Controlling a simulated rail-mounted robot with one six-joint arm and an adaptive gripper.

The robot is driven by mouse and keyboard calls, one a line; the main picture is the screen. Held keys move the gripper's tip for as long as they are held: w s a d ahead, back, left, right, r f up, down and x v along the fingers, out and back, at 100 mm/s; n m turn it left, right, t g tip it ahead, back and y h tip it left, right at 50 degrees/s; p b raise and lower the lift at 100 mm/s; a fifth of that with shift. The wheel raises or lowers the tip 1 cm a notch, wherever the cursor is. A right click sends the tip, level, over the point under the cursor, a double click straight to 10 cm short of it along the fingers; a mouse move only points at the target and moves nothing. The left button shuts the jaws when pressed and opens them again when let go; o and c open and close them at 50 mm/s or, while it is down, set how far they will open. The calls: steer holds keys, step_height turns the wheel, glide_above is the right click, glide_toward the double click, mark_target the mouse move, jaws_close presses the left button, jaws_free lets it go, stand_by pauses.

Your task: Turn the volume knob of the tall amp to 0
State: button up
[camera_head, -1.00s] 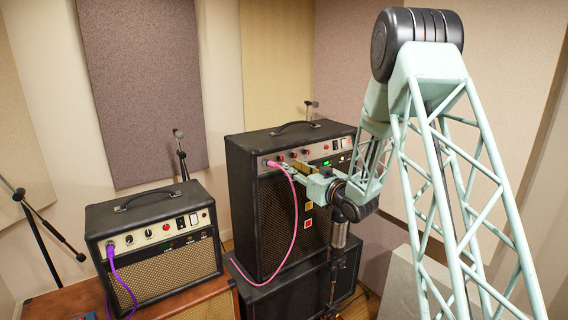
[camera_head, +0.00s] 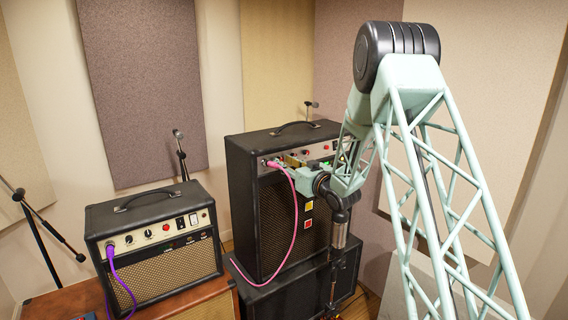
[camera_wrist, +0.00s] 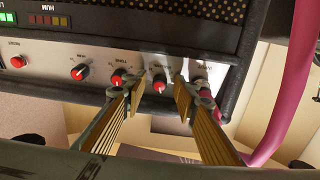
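The tall amp (camera_head: 262,215) is a black cabinet with a silver control panel along its top front. My gripper (camera_head: 290,161) is at this panel, its fingers partly hidden by my wrist. In the wrist view the panel appears upside down, with a row of red-capped knobs. My gripper (camera_wrist: 160,95) is open, with one finger on either side of a red-capped knob (camera_wrist: 160,83). I cannot tell whether the fingers touch it. Its label is partly covered and too blurred to read surely. Another knob (camera_wrist: 118,78) is just left of the left finger.
A pink cable (camera_head: 294,215) plugs into the tall amp's panel left of my gripper; it shows at right in the wrist view (camera_wrist: 290,85). A red button (camera_wrist: 18,88) and lit indicators are farther along. A smaller amp (camera_head: 160,250) with a purple cable (camera_head: 121,278) stands left.

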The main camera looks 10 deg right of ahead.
steer(key=c, duration=0.9)
steer(key=shift+o, duration=0.2)
steer(key=shift+f+n+b, duration=0.1)
steer(key=shift+n+b, duration=0.5)
steer(key=shift+b, duration=0.3)
steer(key=n+b, duration=0.2)
steer(key=n+y+b, duration=0.1)
steer(key=n+b, duration=0.1)
steer(key=n, duration=0.1)
steer(key=n+g+b, duration=0.1)
steer(key=n+b, duration=0.1)
steer(key=b, duration=0.1)
steer(key=shift+w+d+y, duration=0.1)
steer(key=shift+d+y, duration=0.15)
steer(key=shift+y, duration=0.15)
steer(key=shift+n, duration=0.5)
steer(key=o, duration=0.9)
steer(key=shift+r, duration=0.2)
steer(key=shift+c, duration=0.2)
